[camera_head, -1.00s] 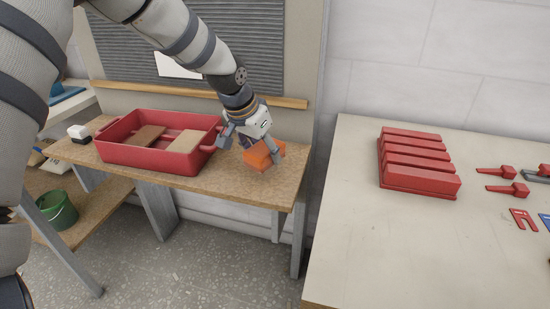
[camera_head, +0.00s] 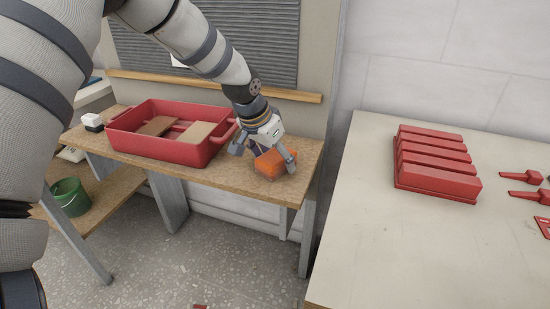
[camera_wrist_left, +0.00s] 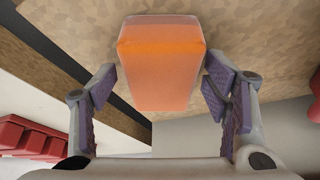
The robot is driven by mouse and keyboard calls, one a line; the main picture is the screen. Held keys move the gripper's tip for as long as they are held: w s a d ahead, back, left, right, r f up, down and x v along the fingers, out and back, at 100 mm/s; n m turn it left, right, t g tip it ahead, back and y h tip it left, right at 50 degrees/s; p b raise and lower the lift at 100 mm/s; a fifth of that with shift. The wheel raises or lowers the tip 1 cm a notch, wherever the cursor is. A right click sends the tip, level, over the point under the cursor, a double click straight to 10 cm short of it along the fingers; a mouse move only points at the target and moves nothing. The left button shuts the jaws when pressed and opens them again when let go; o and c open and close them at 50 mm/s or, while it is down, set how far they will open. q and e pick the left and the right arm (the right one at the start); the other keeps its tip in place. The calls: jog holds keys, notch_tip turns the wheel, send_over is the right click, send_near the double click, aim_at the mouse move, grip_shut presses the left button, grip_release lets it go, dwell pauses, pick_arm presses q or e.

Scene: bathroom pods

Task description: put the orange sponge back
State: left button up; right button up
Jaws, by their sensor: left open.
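The orange sponge (camera_head: 272,164) is on the right end of the wooden bench (camera_head: 240,186), right of a red tray (camera_head: 176,158). My left gripper (camera_head: 266,163) is open around it, with one finger to its left and one near its right side. In the left wrist view the sponge (camera_wrist_left: 160,62) lies between and beyond the open fingers of my left gripper (camera_wrist_left: 158,98), with a gap at the left finger. The right finger is close to its edge; contact cannot be told. My right gripper is not in view.
The red tray holds a brown block (camera_head: 156,126) and a tan block (camera_head: 196,132). A white-and-black item (camera_head: 92,121) stands at the bench's left end. A pale table (camera_head: 400,240) with a red ridged block (camera_head: 436,163) is at right. A green bucket (camera_head: 70,197) is on the lower shelf.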

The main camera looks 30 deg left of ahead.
pick_arm(q)
jog(key=p+v, duration=0.1)
jog(key=v, duration=1)
jog(key=shift+w+p, duration=0.15)
jog(key=shift+p, duration=0.25)
jog(key=shift+s+r, duration=0.3)
jog(key=shift+r, duration=0.1)
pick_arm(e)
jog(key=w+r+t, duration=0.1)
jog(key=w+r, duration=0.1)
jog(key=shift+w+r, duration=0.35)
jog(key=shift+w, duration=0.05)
